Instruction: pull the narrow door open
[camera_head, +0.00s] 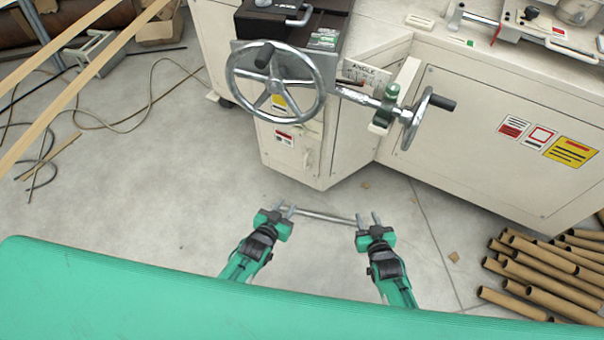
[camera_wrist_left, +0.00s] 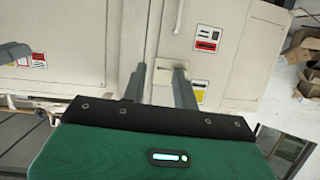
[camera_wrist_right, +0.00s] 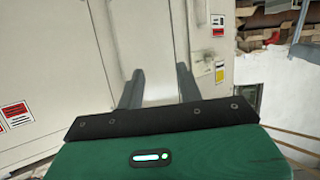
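The narrow door (camera_head: 288,158) is the pale front panel at the end of the cream machine, below the large handwheel. It carries a red-and-white label (camera_head: 284,137) and a small pale fitting at its right side, perhaps a handle. In the left wrist view the door (camera_wrist_left: 225,75) stands beside a vertical seam and looks shut. The right wrist view also shows it (camera_wrist_right: 208,50). My left gripper (camera_head: 285,209) is open in front of the machine, apart from the door. My right gripper (camera_head: 368,219) is open, further right, and also apart from the door.
A large handwheel (camera_head: 275,82) and a smaller one (camera_head: 430,105) stick out from the machine. Cardboard tubes (camera_head: 545,275) lie at lower right. Cables (camera_head: 100,125) lie at left. Floor before the door is mostly clear.

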